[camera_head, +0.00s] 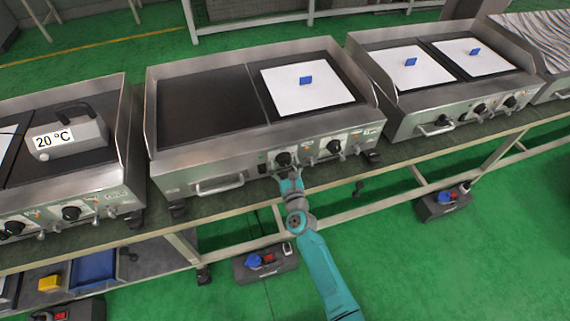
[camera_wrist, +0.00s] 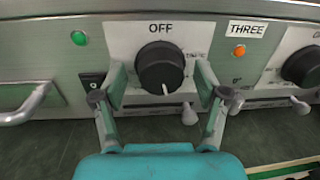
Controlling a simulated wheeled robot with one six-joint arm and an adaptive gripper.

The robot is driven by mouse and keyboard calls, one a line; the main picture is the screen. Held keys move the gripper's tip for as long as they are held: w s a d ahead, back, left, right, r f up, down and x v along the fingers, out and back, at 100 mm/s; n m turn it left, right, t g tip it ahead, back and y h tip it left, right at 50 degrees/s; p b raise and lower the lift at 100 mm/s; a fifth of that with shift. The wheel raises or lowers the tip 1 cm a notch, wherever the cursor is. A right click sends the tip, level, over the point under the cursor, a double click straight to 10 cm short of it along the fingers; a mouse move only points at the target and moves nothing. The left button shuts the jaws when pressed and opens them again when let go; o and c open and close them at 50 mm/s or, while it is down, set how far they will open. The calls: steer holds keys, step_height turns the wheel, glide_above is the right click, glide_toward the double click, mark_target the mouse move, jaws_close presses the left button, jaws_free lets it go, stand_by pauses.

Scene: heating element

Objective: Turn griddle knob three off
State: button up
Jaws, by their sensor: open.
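A black round griddle knob (camera_wrist: 160,68) is centred in the wrist view, below the word OFF. Its white pointer mark points down, away from OFF. A THREE label (camera_wrist: 248,30) is above and to the right of this knob, over an orange lamp (camera_wrist: 239,51). The same knob shows in the head view (camera_head: 283,158) on the front of the middle griddle (camera_head: 205,165). My gripper (camera_wrist: 161,94) is open, one finger on each side of the knob. I cannot tell whether the fingers touch it. In the head view, my gripper (camera_head: 287,180) is just below the knob.
A second knob (camera_wrist: 301,66) is to the right on the same front panel. A bar handle (camera_wrist: 20,108) is to the left, with a green lamp (camera_wrist: 79,38) above it. A white plate (camera_head: 290,98) with a blue block lies on the griddle. Other griddles stand on both sides.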

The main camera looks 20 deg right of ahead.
steer(key=c, duration=1.2)
steer(key=shift+o, duration=0.2)
steer(key=shift+n, duration=0.3)
